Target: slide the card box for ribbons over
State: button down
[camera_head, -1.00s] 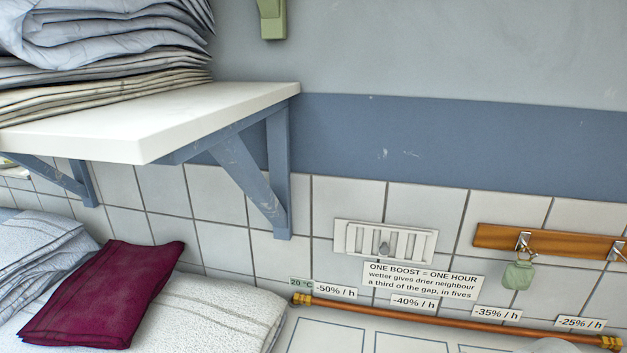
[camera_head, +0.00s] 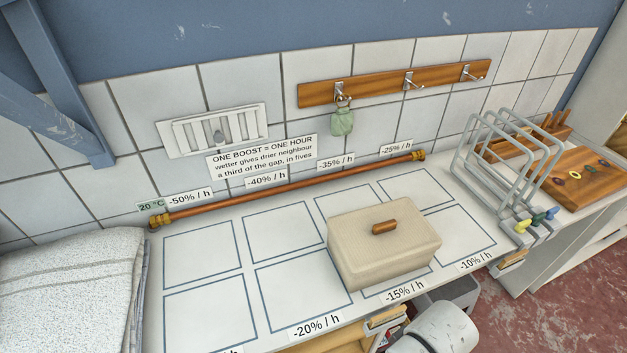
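A beige lidded box (camera_head: 384,245) with a small brown handle on top sits on the white counter (camera_head: 190,222), over part of the blue-outlined squares near the -15% / h label. It may be the card box for ribbons; no writing on it shows. A white rounded part of my arm (camera_head: 442,330) is at the bottom edge. My gripper does not show.
A wire rack (camera_head: 508,165) and a wooden board (camera_head: 582,183) with coloured rings stand to the right. Folded cloth (camera_head: 75,290) lies at the left. A copper pipe (camera_head: 290,188) runs along the wall. The outlined squares left of the box are clear.

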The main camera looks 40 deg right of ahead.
aim_at(351, 285)
jog(key=k+z, duration=0.2)
jog(key=z, duration=0.15)
jog(key=k+z, duration=0.2)
jog(key=z, duration=0.15)
jog(key=k+l+z, duration=0.15)
jog(key=z, duration=0.2)
